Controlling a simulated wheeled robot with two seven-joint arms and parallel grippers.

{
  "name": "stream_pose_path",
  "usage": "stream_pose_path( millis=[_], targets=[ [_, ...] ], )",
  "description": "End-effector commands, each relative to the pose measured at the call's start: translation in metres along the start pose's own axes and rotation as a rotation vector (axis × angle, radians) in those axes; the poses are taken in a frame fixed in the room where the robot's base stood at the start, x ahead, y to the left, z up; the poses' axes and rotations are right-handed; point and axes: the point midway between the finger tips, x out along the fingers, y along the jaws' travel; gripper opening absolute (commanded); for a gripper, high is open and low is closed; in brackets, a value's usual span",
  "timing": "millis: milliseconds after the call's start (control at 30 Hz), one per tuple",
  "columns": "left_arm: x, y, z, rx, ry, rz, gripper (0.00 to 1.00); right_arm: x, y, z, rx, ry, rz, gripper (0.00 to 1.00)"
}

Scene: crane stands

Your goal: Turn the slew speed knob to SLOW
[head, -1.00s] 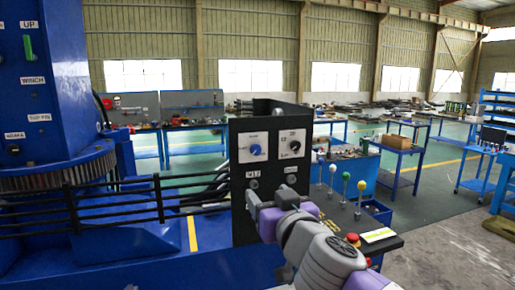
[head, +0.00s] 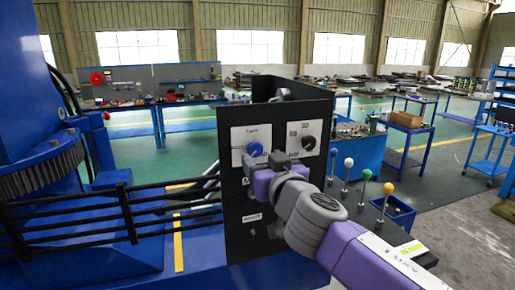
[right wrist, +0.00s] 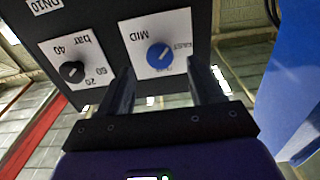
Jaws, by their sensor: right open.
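The blue slew speed knob (head: 255,149) sits on a white plate on the upper left of a black control panel (head: 240,215). Its plate reads MID, upside down, in the right wrist view, where the blue knob (right wrist: 159,56) carries a white pointer line. My right gripper (head: 264,160) is just below and in front of the knob. In the right wrist view its open fingers (right wrist: 160,66) appear on either side of the knob, with nothing held between them. I cannot tell whether they touch it. My left gripper is not in view.
A black knob (head: 308,143) on a white plate is beside the blue one; it also shows in the right wrist view (right wrist: 72,71). Several ball-topped levers, including a yellow one (head: 387,187), stand to the right. Black railings (head: 125,210) run at the left.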

Motion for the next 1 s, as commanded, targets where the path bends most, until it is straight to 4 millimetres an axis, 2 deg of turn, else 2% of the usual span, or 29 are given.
stream_pose_path(
  millis=[100, 300, 667, 1000],
  targets=[
    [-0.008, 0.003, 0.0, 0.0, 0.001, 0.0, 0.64, 0.021, -0.001, -0.001, -0.001, -0.002, -0.001, 0.65],
    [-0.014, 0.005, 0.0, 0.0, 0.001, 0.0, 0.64, 0.042, 0.0, -0.001, 0.0, -0.001, 0.0, 0.65],
    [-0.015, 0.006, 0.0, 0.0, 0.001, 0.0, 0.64, 0.046, 0.0, 0.0, 0.0, 0.0, 0.0, 0.63],
    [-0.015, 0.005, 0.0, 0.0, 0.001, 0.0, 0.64, 0.046, 0.0, 0.0, 0.0, 0.0, 0.0, 0.11]
  ],
)
